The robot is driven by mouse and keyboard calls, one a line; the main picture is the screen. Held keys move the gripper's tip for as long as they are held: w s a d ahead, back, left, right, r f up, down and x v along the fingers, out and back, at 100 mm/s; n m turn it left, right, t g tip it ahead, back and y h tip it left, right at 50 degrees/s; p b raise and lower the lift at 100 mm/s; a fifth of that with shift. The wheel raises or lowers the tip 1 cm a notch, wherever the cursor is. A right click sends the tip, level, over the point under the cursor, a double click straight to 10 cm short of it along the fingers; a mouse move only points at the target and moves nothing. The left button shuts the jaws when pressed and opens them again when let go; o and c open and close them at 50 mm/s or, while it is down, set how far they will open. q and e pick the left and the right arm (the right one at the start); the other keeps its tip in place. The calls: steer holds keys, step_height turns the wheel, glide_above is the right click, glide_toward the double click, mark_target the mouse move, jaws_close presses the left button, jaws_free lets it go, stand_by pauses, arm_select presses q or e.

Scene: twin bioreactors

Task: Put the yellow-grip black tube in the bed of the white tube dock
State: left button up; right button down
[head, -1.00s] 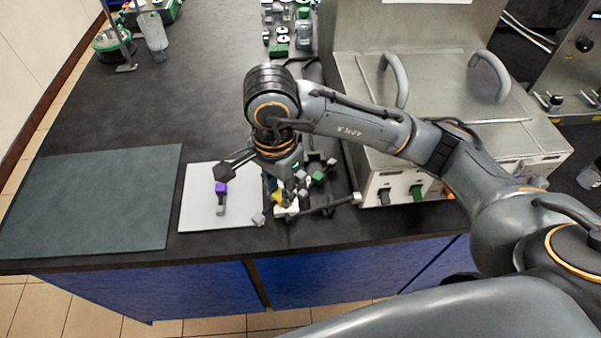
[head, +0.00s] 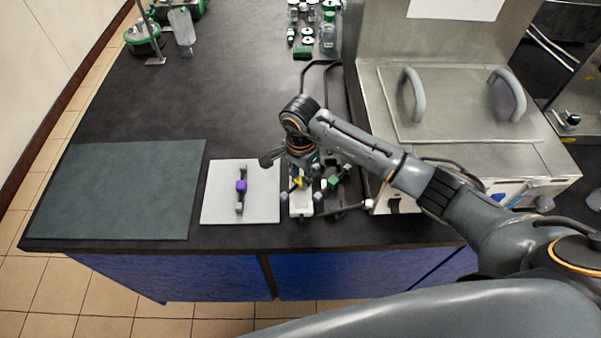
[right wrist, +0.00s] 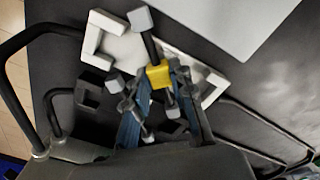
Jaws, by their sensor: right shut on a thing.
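The black tube with the yellow grip (right wrist: 159,75) is held in my right gripper (right wrist: 160,82), whose blue fingers are shut on the grip. Its grey end (right wrist: 140,19) shows in the right wrist view. The tube is over the white tube dock (right wrist: 128,45) and lies at an angle across the dock's length; I cannot tell whether it touches. In the head view the dock (head: 300,207) shows below the yellow grip (head: 298,182), and my right gripper (head: 299,175) partly hides both. My left gripper is not in view.
A purple-grip tube (head: 241,187) lies on a white mat (head: 262,210) left of the dock. A green-grip tube (head: 333,182) is close on the dock's right, by black tubing. A steel bath (head: 480,160) stands further right. A dark green mat (head: 115,190) is bare.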

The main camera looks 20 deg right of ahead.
steer(key=shift+f, duration=0.15)
steer(key=shift+f, duration=0.1)
steer(key=shift+f+b, duration=0.15)
steer(key=shift+b, duration=0.2)
steer(key=c, duration=1.1)
jaws_free()
steer(key=shift+c, duration=0.2)
